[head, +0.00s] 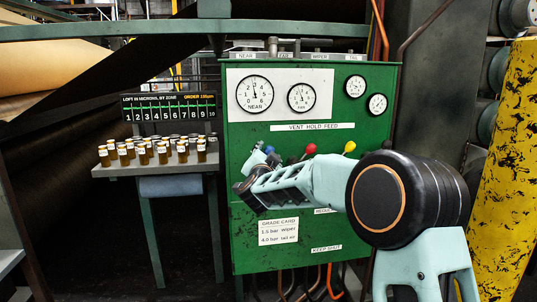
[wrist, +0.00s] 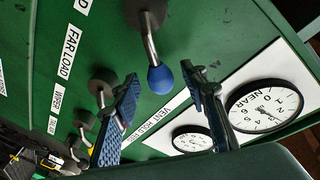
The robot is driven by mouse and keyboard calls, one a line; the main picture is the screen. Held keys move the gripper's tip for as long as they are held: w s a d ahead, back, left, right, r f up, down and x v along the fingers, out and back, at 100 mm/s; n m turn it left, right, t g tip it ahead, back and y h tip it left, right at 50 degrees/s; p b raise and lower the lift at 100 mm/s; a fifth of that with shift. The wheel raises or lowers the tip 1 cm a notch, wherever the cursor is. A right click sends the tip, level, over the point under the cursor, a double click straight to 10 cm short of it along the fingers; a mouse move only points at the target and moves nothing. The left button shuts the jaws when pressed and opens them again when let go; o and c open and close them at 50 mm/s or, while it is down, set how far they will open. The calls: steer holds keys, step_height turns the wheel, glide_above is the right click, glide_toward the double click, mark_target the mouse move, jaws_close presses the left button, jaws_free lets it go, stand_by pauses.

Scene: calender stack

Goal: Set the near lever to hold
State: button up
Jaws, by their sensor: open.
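The near lever is the leftmost on the green panel, with a blue knob (head: 270,150). In the wrist view its knob (wrist: 160,78) sits on a metal stem from a dark round boss. My gripper (wrist: 160,82) is open, one finger on each side of the blue knob, with gaps visible; it also shows in the head view (head: 260,162) in front of the panel's left part. The label strip VENT HOLD FEED (head: 312,127) runs above the levers. My gripper and arm hide the lever's stem in the head view.
Levers with a red knob (head: 311,149) and a yellow knob (head: 349,147) stand to the right. Gauges, including the NEAR gauge (head: 254,94), sit above. A grade card (head: 279,232) is lower down. A side table (head: 125,171) with several capped jars is left of the panel.

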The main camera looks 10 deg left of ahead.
steer(key=shift+w, duration=1.2)
jaws_close()
